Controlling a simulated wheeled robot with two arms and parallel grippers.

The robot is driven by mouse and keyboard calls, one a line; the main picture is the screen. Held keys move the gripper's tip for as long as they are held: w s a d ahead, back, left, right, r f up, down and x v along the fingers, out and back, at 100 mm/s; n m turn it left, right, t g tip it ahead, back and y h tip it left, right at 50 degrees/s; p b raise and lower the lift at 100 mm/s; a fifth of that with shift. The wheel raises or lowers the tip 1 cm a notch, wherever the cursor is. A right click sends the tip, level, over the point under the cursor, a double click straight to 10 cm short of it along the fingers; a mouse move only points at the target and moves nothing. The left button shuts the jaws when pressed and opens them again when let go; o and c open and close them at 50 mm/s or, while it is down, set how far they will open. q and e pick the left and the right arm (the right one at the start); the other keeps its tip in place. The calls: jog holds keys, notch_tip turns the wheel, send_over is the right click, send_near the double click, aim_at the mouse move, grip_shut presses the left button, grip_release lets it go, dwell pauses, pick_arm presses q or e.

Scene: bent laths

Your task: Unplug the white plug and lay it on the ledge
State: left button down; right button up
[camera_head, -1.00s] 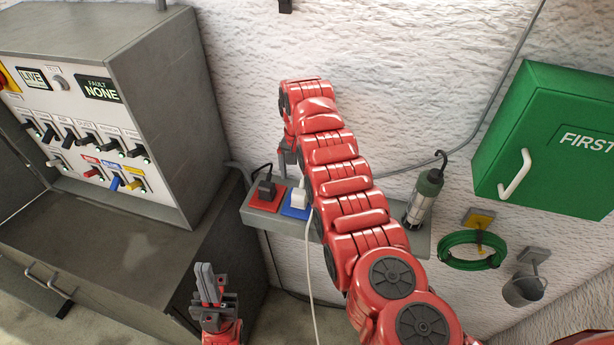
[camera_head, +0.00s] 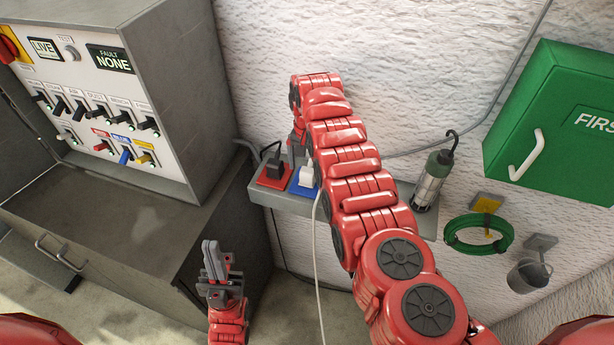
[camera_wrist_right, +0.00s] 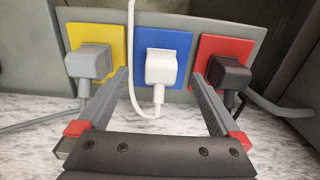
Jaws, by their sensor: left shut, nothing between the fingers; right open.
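The white plug (camera_head: 306,180) sits in the blue socket plate (camera_head: 303,190) on the grey ledge (camera_head: 428,228); its white cord hangs down in front. In the right wrist view the white plug (camera_wrist_right: 160,68) is upright in the middle, in the blue plate (camera_wrist_right: 178,40). My right gripper (camera_wrist_right: 159,80) is open, one finger on each side of the plug with gaps to it; how deep the fingers reach is hard to tell. In the head view my right arm hides part of the ledge. My left gripper (camera_head: 211,255) is shut and empty, low beside the cabinet.
A black plug (camera_wrist_right: 228,72) in a red plate (camera_wrist_right: 212,48) and a grey plug (camera_wrist_right: 90,62) in a yellow plate (camera_wrist_right: 112,40) flank the white one closely. A lamp (camera_head: 432,182) stands at the ledge's right. A switch cabinet (camera_head: 180,80) is at left.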

aim_at(308, 169)
notch_tip(308, 169, down, 4)
jog(key=b, duration=0.2)
jog(key=shift+w+b, duration=0.1)
jog(key=shift+b, duration=0.2)
dwell(0.9)
grip_shut()
dwell(0.5)
jog(key=shift+r, duration=0.15)
jog(key=shift+r+p, duration=0.55)
jog(key=shift+r, duration=2.35)
